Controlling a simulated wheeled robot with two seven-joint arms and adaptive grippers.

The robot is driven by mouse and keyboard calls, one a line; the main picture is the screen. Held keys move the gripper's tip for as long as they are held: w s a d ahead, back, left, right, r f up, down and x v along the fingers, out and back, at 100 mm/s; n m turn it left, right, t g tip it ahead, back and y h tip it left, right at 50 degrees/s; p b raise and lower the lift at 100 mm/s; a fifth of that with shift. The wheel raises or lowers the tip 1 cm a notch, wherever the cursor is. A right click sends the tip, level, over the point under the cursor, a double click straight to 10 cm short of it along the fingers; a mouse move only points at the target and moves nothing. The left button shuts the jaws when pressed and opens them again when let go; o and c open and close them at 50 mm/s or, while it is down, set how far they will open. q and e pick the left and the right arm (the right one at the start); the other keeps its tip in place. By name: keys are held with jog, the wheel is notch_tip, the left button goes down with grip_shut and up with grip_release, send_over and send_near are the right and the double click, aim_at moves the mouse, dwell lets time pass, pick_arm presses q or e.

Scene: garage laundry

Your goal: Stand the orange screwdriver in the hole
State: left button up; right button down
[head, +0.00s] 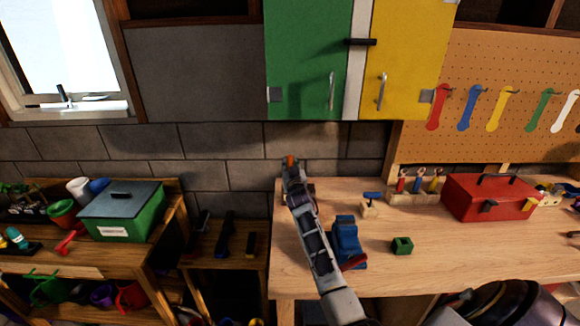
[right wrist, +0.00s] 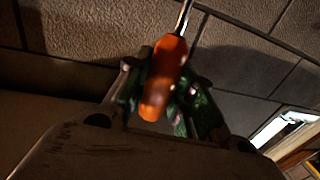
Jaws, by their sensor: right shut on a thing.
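My right gripper (head: 291,166) is shut on the orange screwdriver, above the back left part of the workbench. In the right wrist view the orange handle (right wrist: 163,78) sits between the fingers of the gripper (right wrist: 160,95), and its metal shaft runs up out of the picture. In the head view only a bit of orange (head: 290,160) shows at the gripper. A wooden rack (head: 412,197) with several upright tools stands at the back of the bench. A small green block (head: 402,245) has a dark opening. Which hole is meant is unclear. My left gripper is out of view.
On the workbench (head: 440,245) a blue vise (head: 346,240) stands close to my right arm. A small wooden block with a blue-topped piece (head: 370,204) and a red toolbox (head: 490,197) are further right. Green and yellow cabinets (head: 310,60) hang above. The front middle of the bench is clear.

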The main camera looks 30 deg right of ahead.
jog(key=shift+f+b, duration=0.65)
jog(key=shift+f, duration=0.25)
jog(key=shift+f+b, duration=1.55)
jog(key=shift+f, duration=0.5)
dwell(0.5)
jog(key=c, duration=1.1)
grip_release()
jog(key=shift+c, duration=0.2)
jog(key=shift+s, duration=0.1)
jog(key=v, duration=1.2)
dwell(0.5)
